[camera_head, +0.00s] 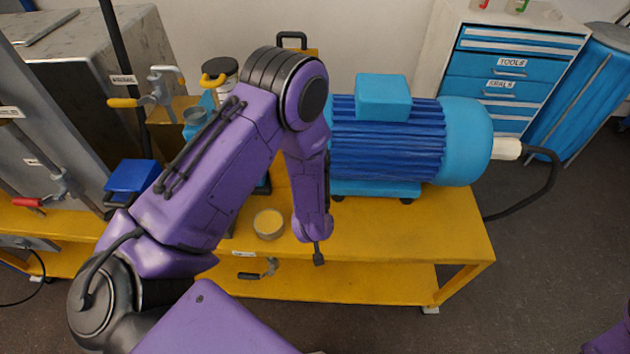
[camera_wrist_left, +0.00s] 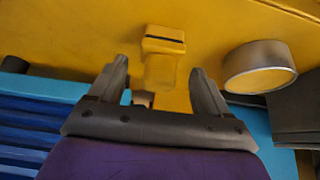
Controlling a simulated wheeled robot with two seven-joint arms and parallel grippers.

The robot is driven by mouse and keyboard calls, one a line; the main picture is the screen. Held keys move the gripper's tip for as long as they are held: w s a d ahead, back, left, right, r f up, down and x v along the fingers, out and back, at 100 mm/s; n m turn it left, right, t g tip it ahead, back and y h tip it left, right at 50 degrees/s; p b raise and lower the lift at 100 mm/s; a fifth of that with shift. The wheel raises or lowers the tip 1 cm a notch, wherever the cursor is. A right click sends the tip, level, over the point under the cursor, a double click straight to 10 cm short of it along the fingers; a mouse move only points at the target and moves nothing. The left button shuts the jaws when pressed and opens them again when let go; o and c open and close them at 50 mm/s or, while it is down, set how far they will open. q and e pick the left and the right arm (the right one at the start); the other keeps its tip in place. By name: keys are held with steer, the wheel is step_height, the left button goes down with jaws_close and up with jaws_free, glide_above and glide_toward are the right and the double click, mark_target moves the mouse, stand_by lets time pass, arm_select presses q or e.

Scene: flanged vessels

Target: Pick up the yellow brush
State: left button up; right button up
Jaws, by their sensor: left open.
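A yellow object that looks like the brush (camera_wrist_left: 163,42) lies on the yellow bench top in the left wrist view. It has a wide end with a dark slit and a narrower part running toward my gripper. My left gripper (camera_wrist_left: 159,72) is open, and the narrower part shows between its two fingers with no visible grip. Whether the fingers are level with it or above it I cannot tell. In the head view my left gripper (camera_head: 318,252) points down at the bench's front edge, and I cannot make out the brush there. My right gripper is out of view.
A round tin (camera_head: 268,224) stands left of my left gripper in the head view; it also shows in the left wrist view (camera_wrist_left: 260,67). A blue motor (camera_head: 390,140) fills the bench (camera_head: 450,225) behind. Pipes and valves stand at the left. The bench's front right is clear.

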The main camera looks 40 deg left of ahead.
arm_select(q)
steer(key=shift+x, duration=1)
steer(key=shift+r, duration=0.1)
steer(key=c, duration=1.2)
